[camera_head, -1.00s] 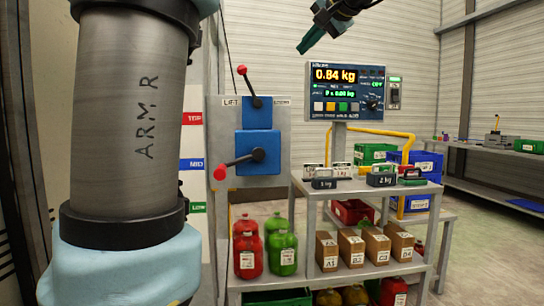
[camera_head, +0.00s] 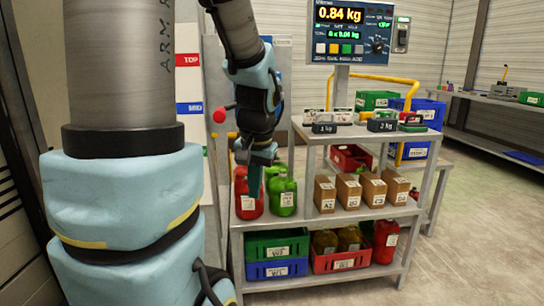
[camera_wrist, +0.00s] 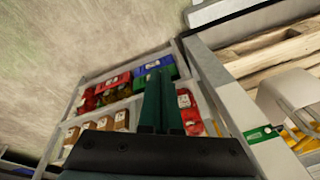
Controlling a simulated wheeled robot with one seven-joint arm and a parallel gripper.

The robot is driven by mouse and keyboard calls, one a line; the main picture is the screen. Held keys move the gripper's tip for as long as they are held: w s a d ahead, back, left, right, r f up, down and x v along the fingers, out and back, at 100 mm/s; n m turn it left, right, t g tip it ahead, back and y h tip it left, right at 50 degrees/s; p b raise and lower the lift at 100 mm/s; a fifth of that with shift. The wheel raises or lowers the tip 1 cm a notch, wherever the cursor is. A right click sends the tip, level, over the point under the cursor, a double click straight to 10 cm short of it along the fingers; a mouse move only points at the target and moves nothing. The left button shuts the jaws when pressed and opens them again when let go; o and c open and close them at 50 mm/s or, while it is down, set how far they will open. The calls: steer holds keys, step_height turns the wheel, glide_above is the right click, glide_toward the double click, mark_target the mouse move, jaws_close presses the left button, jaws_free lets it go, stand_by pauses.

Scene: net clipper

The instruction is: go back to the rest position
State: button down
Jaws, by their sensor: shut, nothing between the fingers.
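My gripper (camera_head: 256,188) hangs in the left middle of the head view, its dark green fingers pointing down. It appears in front of the red jug (camera_head: 247,205) and green jug (camera_head: 284,198) on the shelf unit and hides part of them. I cannot tell how far it is from them. In the wrist view the two fingers (camera_wrist: 161,98) lie together, shut and empty. My upper arm fills the left of the head view.
A shelf unit (camera_head: 330,220) holds several brown boxes (camera_head: 347,191), crates (camera_head: 276,250) and weights (camera_head: 382,124). A scale display (camera_head: 351,32) reads 0.84 kg. A red-knobbed lever (camera_head: 219,116) is close beside my arm. Open floor (camera_head: 470,230) lies at right.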

steer(key=s+a+f+n+h, duration=0.1)
steer(key=s+a+f+n, duration=0.2)
steer(key=s+f, duration=0.35)
steer(key=w+p+v, duration=0.2)
steer(key=p+v, duration=1)
steer(key=v, duration=0.1)
steer(key=shift+w+d+r+g+p, duration=0.25)
steer(key=shift+w+r+g+p, duration=0.15)
steer(key=shift+w, duration=0.15)
